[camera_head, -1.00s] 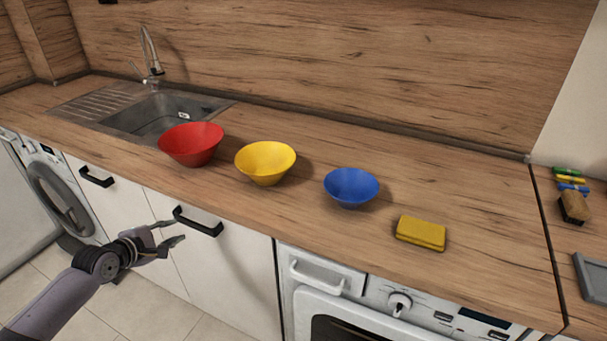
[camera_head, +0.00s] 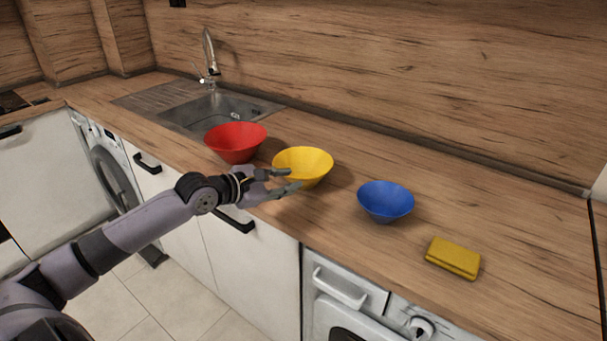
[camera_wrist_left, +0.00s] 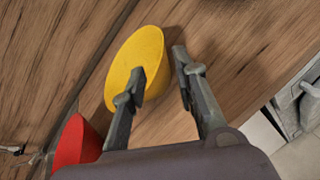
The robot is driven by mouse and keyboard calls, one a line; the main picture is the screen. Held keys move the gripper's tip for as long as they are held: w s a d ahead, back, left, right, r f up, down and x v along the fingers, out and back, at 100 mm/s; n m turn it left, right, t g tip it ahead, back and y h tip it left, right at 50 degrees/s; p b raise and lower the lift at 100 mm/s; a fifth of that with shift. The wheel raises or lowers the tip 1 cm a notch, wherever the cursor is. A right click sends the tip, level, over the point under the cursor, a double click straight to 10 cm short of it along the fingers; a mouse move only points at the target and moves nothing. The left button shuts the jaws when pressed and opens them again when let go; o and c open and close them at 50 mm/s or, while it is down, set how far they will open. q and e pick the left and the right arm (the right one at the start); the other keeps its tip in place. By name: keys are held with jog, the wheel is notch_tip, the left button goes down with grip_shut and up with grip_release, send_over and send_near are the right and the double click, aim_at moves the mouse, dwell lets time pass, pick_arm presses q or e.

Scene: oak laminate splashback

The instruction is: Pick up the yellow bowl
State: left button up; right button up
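The yellow bowl (camera_head: 303,162) stands upright on the wooden counter, between a red bowl and a blue bowl. My left gripper (camera_head: 289,181) is at its front side in the head view, with the fingers spread apart and partly covering the bowl's lower wall. In the left wrist view the yellow bowl (camera_wrist_left: 140,58) lies beyond the fingers, and one finger of the left gripper (camera_wrist_left: 160,75) overlaps it while the other is just to its right. Nothing is held between the fingers. I cannot tell whether a finger touches the bowl. My right gripper is not in view.
The red bowl (camera_head: 236,141) stands close on the left, near the sink (camera_head: 222,108). The blue bowl (camera_head: 385,201) stands on the right, and a yellow sponge (camera_head: 453,257) lies farther right. The counter (camera_head: 400,155) behind the bowls is clear.

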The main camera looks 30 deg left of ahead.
aim_at(316, 177)
pick_arm(q)
jog(key=x, duration=1.1)
jog(key=shift+s+f+p, duration=0.1)
jog(key=shift+p, duration=0.25)
grip_shut()
jog(key=shift+r, duration=0.2)
